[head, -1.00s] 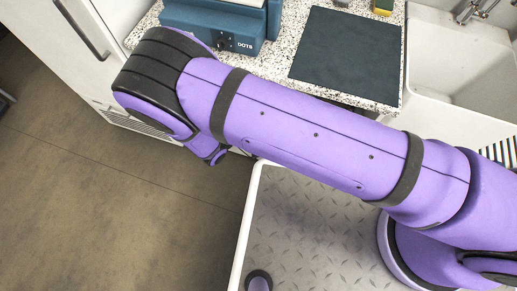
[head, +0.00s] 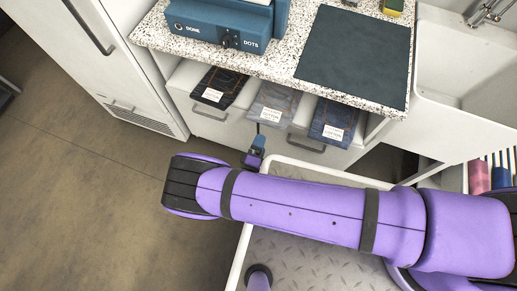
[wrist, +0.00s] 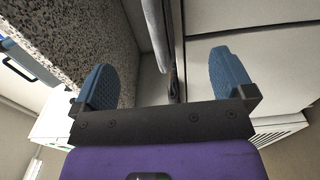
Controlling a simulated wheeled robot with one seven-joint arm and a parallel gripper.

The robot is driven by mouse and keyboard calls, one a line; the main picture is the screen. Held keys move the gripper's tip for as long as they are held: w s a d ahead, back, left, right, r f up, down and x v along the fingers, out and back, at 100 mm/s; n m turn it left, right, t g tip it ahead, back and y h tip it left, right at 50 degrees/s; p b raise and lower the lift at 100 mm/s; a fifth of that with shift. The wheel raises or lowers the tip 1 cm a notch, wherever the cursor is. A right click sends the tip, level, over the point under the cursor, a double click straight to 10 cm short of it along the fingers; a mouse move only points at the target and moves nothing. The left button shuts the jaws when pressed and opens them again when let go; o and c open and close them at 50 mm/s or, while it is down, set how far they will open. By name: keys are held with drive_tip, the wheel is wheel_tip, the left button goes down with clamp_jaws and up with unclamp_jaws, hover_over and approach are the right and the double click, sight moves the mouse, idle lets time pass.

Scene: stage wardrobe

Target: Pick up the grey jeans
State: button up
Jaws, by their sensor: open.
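The grey jeans (head: 273,106) lie folded with a white label in the open front storage under the counter in the head view. They are between a black folded pair (head: 219,88) on the left and a blue folded pair (head: 333,122) on the right. My gripper (head: 257,145) is just in front of and below the grey jeans, apart from them. In the wrist view my gripper (wrist: 165,80) is open, with two blue fingers wide apart.
The speckled counter (head: 280,66) overhangs the jeans and carries a blue box (head: 215,28) and a dark mat (head: 355,55). Drawer handles (head: 306,143) stick out at the front. A white fridge-like cabinet (head: 75,60) stands left; a sink (head: 460,60) is right. Floor at left is clear.

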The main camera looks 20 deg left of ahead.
sight(268, 122)
drive_tip(key=shift+w+d, duration=0.2)
drive_tip(key=shift+w, duration=2.8)
drive_tip(key=shift+w+d, duration=0.15)
drive_tip(key=shift+w, duration=2.8)
clamp_jaws()
drive_tip(key=shift+r, duration=0.7)
